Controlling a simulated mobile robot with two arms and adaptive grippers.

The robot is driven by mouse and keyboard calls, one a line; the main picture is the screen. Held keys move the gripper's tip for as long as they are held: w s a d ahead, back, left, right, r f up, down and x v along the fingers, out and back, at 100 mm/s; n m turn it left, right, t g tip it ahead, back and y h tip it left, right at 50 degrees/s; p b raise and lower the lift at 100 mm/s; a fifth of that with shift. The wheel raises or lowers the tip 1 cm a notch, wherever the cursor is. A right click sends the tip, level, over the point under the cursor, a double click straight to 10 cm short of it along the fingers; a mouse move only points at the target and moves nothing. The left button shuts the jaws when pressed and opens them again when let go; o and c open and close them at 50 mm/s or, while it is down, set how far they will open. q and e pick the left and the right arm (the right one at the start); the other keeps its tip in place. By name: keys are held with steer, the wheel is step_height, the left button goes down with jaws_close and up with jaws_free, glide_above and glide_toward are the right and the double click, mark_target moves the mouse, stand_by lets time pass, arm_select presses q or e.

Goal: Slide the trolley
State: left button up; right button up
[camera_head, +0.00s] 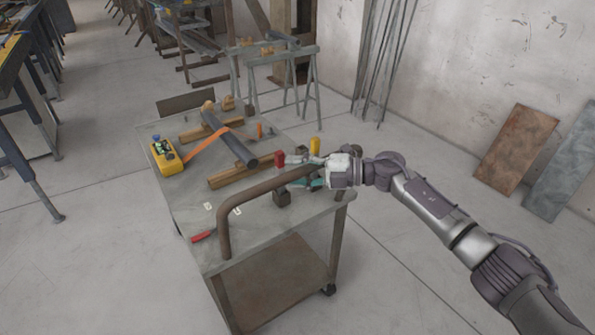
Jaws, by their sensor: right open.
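The trolley (262,236) is a grey metal cart with a flat top, a lower shelf (265,285) and a brown bent-tube handle (226,222) at its near end. A caster shows under its near right leg. My right gripper (300,158) reaches in from the right over the right side of the trolley top. It is open, with its fingers pointing left close to a red item (279,159). I cannot tell whether it touches anything. It is above and beyond the handle, not around it. My left gripper is not in view.
On the trolley top lie a dark tube (230,140) with an orange strap on wooden blocks (240,174), a yellow device (165,156) and a red-handled tool (203,236). A metal trestle (312,80) stands behind. Panels (515,148) lean on the right wall.

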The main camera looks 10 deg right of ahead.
steer(key=v, duration=1.2)
